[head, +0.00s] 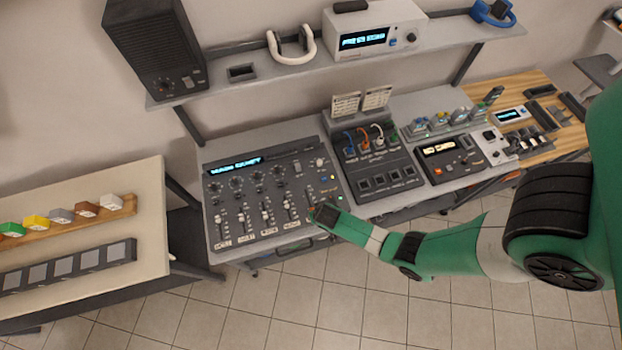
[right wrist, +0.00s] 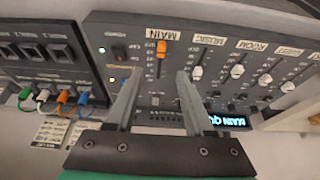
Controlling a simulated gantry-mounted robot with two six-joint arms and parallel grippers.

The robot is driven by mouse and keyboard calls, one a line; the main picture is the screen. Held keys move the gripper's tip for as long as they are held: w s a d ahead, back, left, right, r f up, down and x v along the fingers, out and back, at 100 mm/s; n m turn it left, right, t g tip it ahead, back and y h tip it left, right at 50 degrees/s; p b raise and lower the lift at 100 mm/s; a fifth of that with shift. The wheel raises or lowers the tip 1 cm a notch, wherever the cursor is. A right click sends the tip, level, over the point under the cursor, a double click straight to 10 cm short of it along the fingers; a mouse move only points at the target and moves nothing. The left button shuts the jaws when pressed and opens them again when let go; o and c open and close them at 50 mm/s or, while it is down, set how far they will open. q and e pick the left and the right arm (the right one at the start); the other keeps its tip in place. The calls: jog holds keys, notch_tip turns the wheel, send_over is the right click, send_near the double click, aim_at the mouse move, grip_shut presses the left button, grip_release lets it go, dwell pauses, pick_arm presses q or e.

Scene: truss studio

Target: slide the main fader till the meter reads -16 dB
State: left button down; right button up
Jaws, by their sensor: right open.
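The grey mixing console (head: 262,172) stands on the bench, its lit display (head: 235,165) seeming to read "MAIN QUIET". The main fader has an orange cap (right wrist: 162,47) in the slot labelled MAIN in the right wrist view, where the panel appears upside down. The cap sits near the label end of its slot. In the head view my right gripper (head: 324,212) is over the console's front right corner and mostly hides that fader. In the right wrist view my right gripper (right wrist: 158,73) is open and empty, fingertips either side of the MAIN slot line. I cannot tell contact.
White-capped faders MUSIC (right wrist: 197,71) and ROOM (right wrist: 237,71) lie beside MAIN. A patch box with coloured cables (head: 372,160) stands right of the console. A shelf (head: 250,85) with a speaker (head: 155,45) is above. A side table (head: 90,235) is at left.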

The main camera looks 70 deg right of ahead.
jog(key=b+x, duration=0.9)
jog(key=x, duration=0.1)
jog(key=shift+w+f+b, duration=0.2)
jog(key=shift+f+b, duration=0.15)
jog(key=shift+w+d+f, duration=0.15)
jog(key=shift+d+f, duration=0.05)
jog(key=shift+f, duration=0.2)
grip_shut()
jog(key=shift+d, duration=0.1)
dwell(0.6)
